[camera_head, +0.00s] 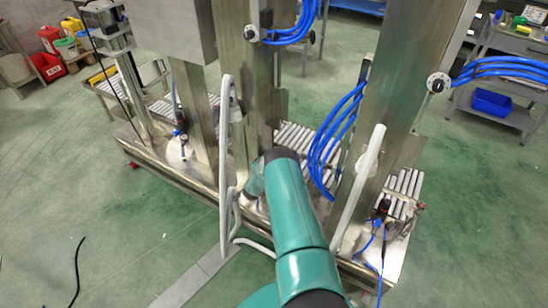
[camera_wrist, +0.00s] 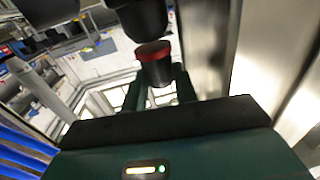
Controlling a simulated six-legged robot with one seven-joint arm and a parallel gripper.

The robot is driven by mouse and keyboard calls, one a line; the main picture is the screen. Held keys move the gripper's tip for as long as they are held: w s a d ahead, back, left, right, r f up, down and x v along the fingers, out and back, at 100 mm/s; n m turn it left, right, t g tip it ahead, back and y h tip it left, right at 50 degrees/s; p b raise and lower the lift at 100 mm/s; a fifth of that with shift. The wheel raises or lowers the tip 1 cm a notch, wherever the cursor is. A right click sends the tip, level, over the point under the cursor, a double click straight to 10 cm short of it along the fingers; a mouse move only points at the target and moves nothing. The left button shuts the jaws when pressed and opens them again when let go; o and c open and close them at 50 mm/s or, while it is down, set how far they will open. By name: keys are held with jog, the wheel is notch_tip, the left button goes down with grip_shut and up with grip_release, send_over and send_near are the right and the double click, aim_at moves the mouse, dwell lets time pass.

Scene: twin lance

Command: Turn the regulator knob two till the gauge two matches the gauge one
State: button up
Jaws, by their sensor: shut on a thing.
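A dark knob with a red band (camera_wrist: 155,66) shows in the wrist view, between the two fingers of my gripper (camera_wrist: 158,88). My gripper is shut on it. Dark rounded parts (camera_wrist: 143,20) stand right behind the knob, and another dark part (camera_wrist: 50,10) is at the upper left; I cannot tell whether they are gauges. In the head view my teal arm reaches to the machine's middle and hides the knob and fingers. Small dark regulator-like fittings show at the left column (camera_head: 181,135) and at the right (camera_head: 384,208). No gauge face is readable.
The steel machine has tall columns (camera_head: 390,90) and roller beds (camera_head: 405,190). White curved handles (camera_head: 228,150) and (camera_head: 362,185) stand close on both sides of my arm. Blue hoses (camera_head: 335,140) hang at the right. Green floor (camera_head: 110,230) is open at the left front.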

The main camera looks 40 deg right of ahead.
jog(key=shift+w+m+g+h, duration=0.1)
jog(key=shift+m+g+h, duration=0.3)
jog(key=shift+m+g, duration=0.3)
jog(key=shift+g, duration=0.4)
jog(key=o, duration=1)
jog(key=shift+a, duration=0.1)
